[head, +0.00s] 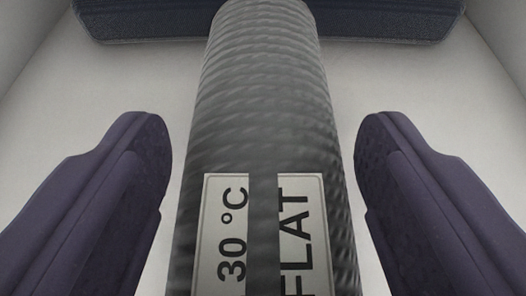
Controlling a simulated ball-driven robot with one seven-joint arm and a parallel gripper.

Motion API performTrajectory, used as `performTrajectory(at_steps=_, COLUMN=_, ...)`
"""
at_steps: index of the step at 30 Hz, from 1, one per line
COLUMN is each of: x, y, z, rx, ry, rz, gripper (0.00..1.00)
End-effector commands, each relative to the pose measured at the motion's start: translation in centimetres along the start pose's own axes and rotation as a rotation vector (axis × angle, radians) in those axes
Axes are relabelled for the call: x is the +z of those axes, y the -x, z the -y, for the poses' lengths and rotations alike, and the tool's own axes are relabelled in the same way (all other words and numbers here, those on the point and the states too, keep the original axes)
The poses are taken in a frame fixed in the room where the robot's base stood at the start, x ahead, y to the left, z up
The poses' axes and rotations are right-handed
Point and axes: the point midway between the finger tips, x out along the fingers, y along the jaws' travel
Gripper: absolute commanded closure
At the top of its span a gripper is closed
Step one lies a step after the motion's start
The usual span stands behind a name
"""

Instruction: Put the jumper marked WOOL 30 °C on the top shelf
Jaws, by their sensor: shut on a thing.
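The grey ribbed jumper (265,85) is a long roll that runs up the middle of the head view. A white label (210,255) on its near part reads "30 °C" and "FLAT", with a grey strip between the two. The word WOOL does not show. My gripper (264,150) has one dark purple finger on each side of the roll and is shut on the jumper. The roll's near end is cut off by the bottom of the picture. No shelf can be made out for certain.
A dark blue textured thing (380,28) lies across the top, beyond the roll's far end. A pale, plain surface (400,85) lies around the roll. Pale sides (22,40) rise at the left and right edges.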

Motion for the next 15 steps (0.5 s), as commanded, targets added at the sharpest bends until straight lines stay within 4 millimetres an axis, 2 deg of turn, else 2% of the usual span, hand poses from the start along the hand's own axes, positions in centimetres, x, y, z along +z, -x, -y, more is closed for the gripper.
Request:
performTrajectory(at_steps=6, x=0.31, y=-0.10, z=-0.01, rx=0.001, ry=0.000, rz=-0.001, gripper=0.73)
performTrajectory(at_steps=7, x=0.27, y=-0.10, z=-0.02, rx=0.000, ry=0.000, rz=0.001, gripper=0.23)
performTrajectory(at_steps=9, x=0.23, y=-0.08, z=-0.02, rx=0.000, ry=0.000, rz=0.001, gripper=0.07)
performTrajectory(at_steps=10, x=0.22, y=-0.08, z=-0.01, rx=0.000, ry=0.000, rz=0.001, gripper=0.04)
performTrajectory(at_steps=15, x=0.20, y=-0.05, z=-0.02, rx=0.000, ry=0.000, rz=0.000, gripper=0.04)
